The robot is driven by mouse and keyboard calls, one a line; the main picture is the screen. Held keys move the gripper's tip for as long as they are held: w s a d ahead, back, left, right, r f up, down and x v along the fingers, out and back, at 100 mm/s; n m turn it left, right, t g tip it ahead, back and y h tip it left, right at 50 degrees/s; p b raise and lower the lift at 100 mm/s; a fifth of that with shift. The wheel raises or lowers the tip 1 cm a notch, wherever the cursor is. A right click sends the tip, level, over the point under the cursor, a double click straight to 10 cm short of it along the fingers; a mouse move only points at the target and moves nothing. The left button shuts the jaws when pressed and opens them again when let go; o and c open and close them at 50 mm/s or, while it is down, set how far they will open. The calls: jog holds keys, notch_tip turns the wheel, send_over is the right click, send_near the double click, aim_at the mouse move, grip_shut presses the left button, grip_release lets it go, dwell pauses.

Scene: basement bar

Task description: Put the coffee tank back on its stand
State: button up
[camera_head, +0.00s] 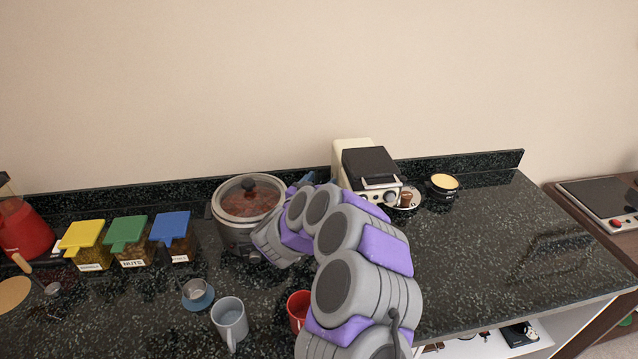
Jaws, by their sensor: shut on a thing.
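My arm (361,283) rises from the bottom edge and bends over the counter in front of the rice cooker and the coffee machine. I cannot make out my gripper or its fingertips; the arm links hide that area. A cream and black machine (370,161), which looks like the coffee maker, stands against the wall just beyond the arm. Its lower left side is covered by my arm. A small blue patch (309,178) shows beside the arm's top; I cannot tell what it is. I cannot identify the coffee tank or its stand.
A lidded cooker (235,235) stands left of the arm, close to it. Yellow, green and blue-lidded jars (131,258) line the left. A grey mug (230,318) and a red mug (297,304) stand in front. The counter's right side (500,250) is clear.

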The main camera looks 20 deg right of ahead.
jog(key=o, duration=1.3)
jog(key=shift+r, duration=0.1)
jog(key=p+v, duration=0.2)
jog(key=v, duration=1)
jog(key=shift+a, duration=0.1)
